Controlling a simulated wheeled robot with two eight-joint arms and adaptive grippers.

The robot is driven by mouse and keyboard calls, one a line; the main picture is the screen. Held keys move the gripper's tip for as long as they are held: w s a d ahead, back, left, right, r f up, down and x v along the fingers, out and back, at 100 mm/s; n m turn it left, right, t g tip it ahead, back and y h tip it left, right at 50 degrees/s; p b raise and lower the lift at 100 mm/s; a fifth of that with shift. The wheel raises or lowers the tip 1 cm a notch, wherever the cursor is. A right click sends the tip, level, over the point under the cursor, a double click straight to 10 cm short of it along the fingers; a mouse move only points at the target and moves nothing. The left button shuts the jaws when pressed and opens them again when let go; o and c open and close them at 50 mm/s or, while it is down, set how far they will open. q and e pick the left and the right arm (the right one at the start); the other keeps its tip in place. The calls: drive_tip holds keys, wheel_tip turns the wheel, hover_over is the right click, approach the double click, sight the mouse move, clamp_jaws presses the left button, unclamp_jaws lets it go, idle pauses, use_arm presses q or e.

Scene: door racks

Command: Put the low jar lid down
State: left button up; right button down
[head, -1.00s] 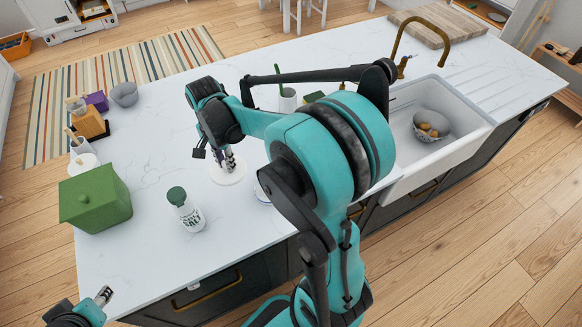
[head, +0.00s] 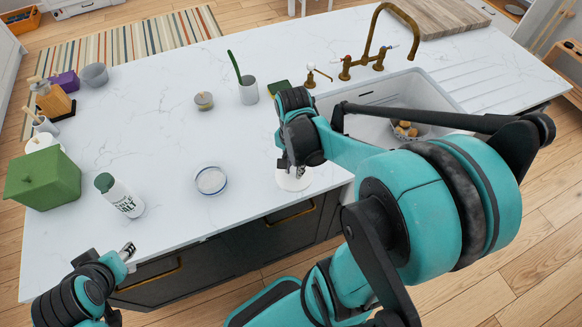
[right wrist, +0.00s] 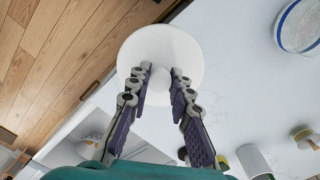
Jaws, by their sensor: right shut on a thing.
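My right gripper (right wrist: 161,74) is shut on the white round jar lid (right wrist: 158,48). In the head view the lid (head: 294,181) shows below the right gripper (head: 290,168), near the counter's front edge and left of the sink. I cannot tell whether it touches the counter. A low, open glass jar with a bluish rim (head: 210,180) stands on the counter left of the lid; it also shows at the top right of the right wrist view (right wrist: 298,25). My left gripper (head: 128,250) is at the front left edge, away from these things; its jaws are too small to read.
The white marble counter (head: 165,115) is clear in the middle. A salt shaker (head: 119,195) and a green box (head: 42,180) stand left. The sink (head: 365,110) lies right, with brass taps (head: 365,50).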

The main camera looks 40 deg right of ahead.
drive_tip(key=shift+w+f, duration=0.25)
drive_tip(key=shift+f, duration=0.1)
drive_tip(key=w+f+b, duration=0.1)
drive_tip(key=w+f, duration=0.1)
drive_tip(key=w, duration=0.1)
drive_tip(key=w+f, duration=0.2)
drive_tip(key=w, duration=0.2)
drive_tip(key=w+a+f+b, duration=0.1)
drive_tip(key=w+f, duration=0.1)
drive_tip(key=w, duration=0.1)
drive_tip(key=shift+w+f+b, duration=0.15)
drive_tip(key=shift+w+b, duration=0.15)
drive_tip(key=shift+w, duration=0.1)
drive_tip(key=shift+w+f, duration=0.1)
drive_tip(key=shift+f, duration=0.1)
wheel_tip(320, 180, down, 4)
drive_tip(key=shift+r+b, duration=0.25)
drive_tip(key=shift+b, duration=0.3)
drive_tip(key=shift+f, duration=0.1)
